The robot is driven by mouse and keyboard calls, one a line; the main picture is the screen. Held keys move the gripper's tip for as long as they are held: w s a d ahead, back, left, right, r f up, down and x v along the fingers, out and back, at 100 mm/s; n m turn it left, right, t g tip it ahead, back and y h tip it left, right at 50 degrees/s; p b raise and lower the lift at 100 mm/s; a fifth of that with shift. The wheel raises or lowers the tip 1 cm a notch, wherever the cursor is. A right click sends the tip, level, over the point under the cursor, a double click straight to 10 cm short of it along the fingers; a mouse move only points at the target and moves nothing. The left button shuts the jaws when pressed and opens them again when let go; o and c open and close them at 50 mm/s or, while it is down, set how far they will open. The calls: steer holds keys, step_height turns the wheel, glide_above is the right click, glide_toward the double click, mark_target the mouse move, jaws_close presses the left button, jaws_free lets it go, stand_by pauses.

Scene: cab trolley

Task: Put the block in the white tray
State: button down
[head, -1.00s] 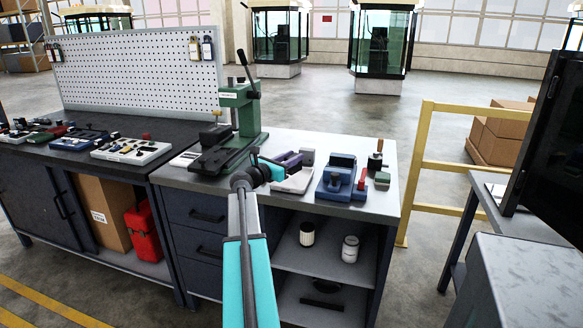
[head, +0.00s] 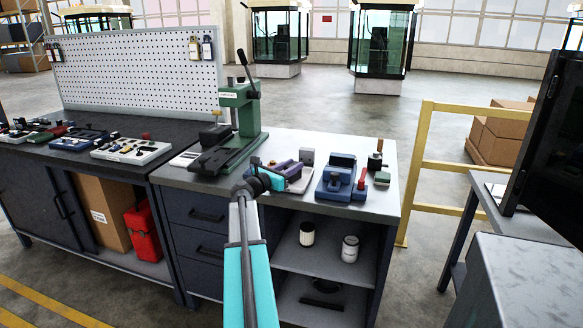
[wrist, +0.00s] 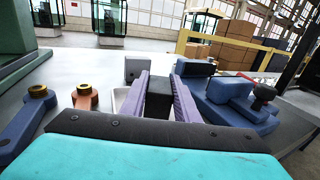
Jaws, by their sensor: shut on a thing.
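My gripper (wrist: 160,78) has two purple fingers shut on a dark block (wrist: 159,98) in the wrist view. In the head view my gripper (head: 290,168) is over the white tray (head: 299,186) on the light bench top. The tray also shows in the wrist view (wrist: 121,98), beside and behind the left finger, and is mostly hidden by the fingers. I cannot tell whether the block touches the tray. The block is not clear in the head view.
A grey piece with a hole (wrist: 133,68) stands behind the tray. A blue vise-like fixture with a red handle (head: 340,178) is close on the right. A green press (head: 238,120) stands on the left. Copper and blue parts (wrist: 85,97) lie left of the fingers.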

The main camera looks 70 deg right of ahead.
steer(key=c, duration=1.4)
jaws_free()
steer(key=shift+f, duration=0.1)
steer(key=shift+o, duration=0.2)
steer(key=v, duration=1.2)
